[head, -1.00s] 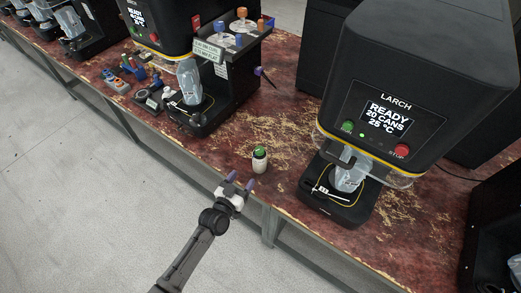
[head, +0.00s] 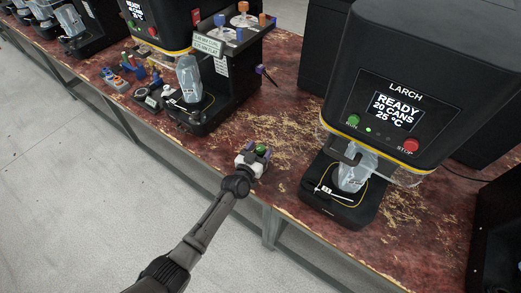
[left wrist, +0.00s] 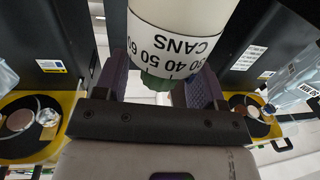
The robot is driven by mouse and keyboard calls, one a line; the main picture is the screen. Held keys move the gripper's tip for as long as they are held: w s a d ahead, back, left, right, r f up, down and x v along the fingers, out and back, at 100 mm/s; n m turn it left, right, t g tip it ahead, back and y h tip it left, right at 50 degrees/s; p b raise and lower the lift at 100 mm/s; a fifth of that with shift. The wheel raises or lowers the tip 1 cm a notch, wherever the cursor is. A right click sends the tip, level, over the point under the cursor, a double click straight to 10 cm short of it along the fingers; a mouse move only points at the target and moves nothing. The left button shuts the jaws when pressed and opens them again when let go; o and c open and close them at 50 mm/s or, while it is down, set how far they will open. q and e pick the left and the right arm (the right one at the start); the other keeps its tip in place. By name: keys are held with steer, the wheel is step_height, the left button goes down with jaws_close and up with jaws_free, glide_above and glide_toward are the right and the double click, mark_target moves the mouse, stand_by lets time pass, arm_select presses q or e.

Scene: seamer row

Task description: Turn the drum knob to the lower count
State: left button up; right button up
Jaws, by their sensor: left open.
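The drum knob is a small white drum with a green part; its green top (head: 262,150) shows in the head view near the front edge of the table. In the left wrist view the white drum (left wrist: 185,28) is large and close, marked CANS with 30, 40, 50 and 60 along a scale. My left gripper (head: 252,160) is at the drum, its purple fingers open on either side of it in the left wrist view (left wrist: 162,80). I cannot tell whether a finger touches it. The drum's lower part is hidden in the head view. My right gripper is not in view.
A LARCH seamer (head: 405,85) stands to the right, its screen reading READY, 20 CANS, 25 °C. A black stand (head: 225,85) with orange and blue knobs is to the left. The worn red tabletop (head: 285,130) is clear around the drum.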

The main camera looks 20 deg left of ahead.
arm_select(q)
steer(key=shift+w+d, duration=0.1)
steer(key=shift+w, duration=0.35)
steer(key=shift+c, duration=0.2)
steer(key=c, duration=0.9)
